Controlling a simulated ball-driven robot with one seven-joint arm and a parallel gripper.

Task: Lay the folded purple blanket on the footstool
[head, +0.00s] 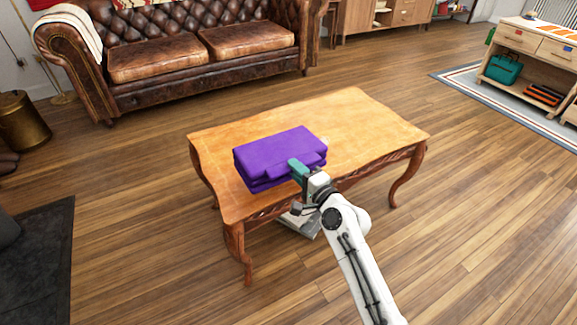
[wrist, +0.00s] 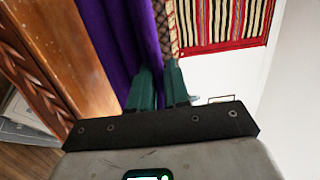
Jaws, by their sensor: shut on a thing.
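The folded purple blanket (head: 278,152) is at the front half of a wooden coffee table (head: 365,120), a thick flat bundle. Whether it rests on the tabletop or hangs just above it is hard to tell. My gripper (head: 296,168) is shut on the blanket's near edge, toward its right side. In the wrist view the purple cloth (wrist: 112,40) runs up to and between the green fingertips (wrist: 159,85). No thing that I can clearly name as the footstool shows in either view.
A brown leather sofa (head: 195,50) stands behind the table. A brass drum (head: 24,120) and a dark rug (head: 45,250) are at the left. A shelf unit (head: 535,55) stands at the right. Wooden floor (head: 470,200) is clear right of the table.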

